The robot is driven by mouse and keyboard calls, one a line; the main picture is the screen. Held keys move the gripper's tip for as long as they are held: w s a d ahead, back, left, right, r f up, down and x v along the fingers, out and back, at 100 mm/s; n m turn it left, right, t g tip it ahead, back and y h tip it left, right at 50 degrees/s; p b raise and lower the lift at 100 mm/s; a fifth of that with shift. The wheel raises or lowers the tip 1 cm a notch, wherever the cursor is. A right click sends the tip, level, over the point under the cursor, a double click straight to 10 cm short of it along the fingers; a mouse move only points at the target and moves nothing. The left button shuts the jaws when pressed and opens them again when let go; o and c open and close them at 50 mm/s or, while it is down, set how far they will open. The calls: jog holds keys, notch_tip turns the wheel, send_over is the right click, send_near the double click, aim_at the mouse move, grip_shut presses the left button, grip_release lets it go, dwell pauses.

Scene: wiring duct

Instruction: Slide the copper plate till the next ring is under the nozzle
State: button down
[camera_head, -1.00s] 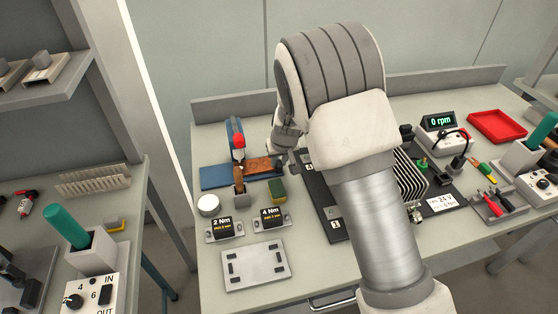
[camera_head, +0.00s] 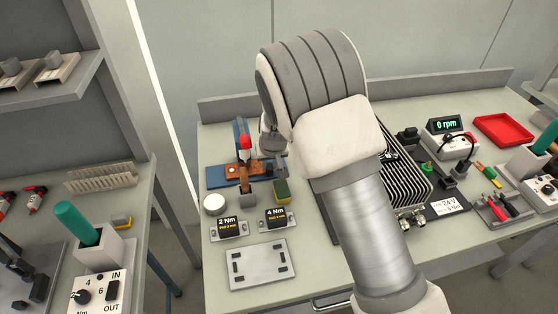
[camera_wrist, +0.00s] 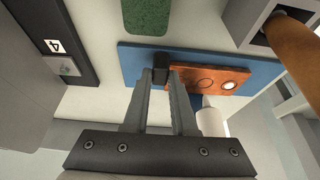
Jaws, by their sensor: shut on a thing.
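The copper plate (camera_head: 254,168) lies on a blue base (camera_head: 214,178) at the back left of the bench; in the wrist view the plate (camera_wrist: 190,68) shows one dark ring and one bright ring. A dispenser with a red top (camera_head: 245,142) stands over the plate in the head view. In the wrist view a white cylinder (camera_wrist: 211,122), probably the nozzle, is beside the plate's edge; I cannot tell which ring is under its tip. My gripper (camera_wrist: 161,72) is shut on the black grip (camera_wrist: 160,62) at the plate's end. In the head view its fingers are mostly hidden.
The 2 Nm (camera_head: 228,229) and 4 Nm (camera_head: 275,217) blocks are in front. A finned heat sink (camera_head: 400,178) is to the right, behind my arm.

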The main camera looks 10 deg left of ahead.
jog(key=shift+w+d, duration=0.1)
jog(key=c, duration=0.7)
grip_release()
jog(key=p+v, duration=0.1)
jog(key=v, duration=1.6)
jog(key=shift+r, duration=0.2)
